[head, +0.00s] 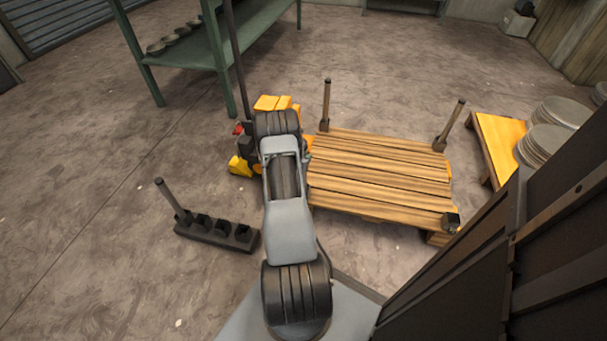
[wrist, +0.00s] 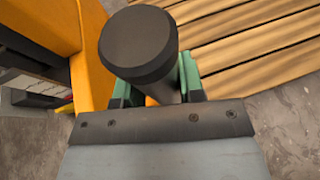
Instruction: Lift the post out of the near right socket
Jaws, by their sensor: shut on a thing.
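My gripper (wrist: 157,82) has its green fingers shut on a dark round post (wrist: 138,45), seen from above in the wrist view. The post's lower end is hidden, so I cannot tell whether it sits in a socket. In the head view my arm hides the gripper and this post. The near right socket (head: 451,222) of the wooden pallet (head: 375,185) looks empty. Two other posts stand at the pallet's far corners: the far left post (head: 326,103) and the far right post (head: 450,124). The near left corner is hidden behind my arm.
A dark rack (head: 217,232) on the floor at left holds one tilted-looking post (head: 168,197) and has several empty holes. An orange pallet truck (head: 240,166) stands left of the pallet. A green shelf (head: 210,45) is behind. Plates (head: 545,143) are stacked at right.

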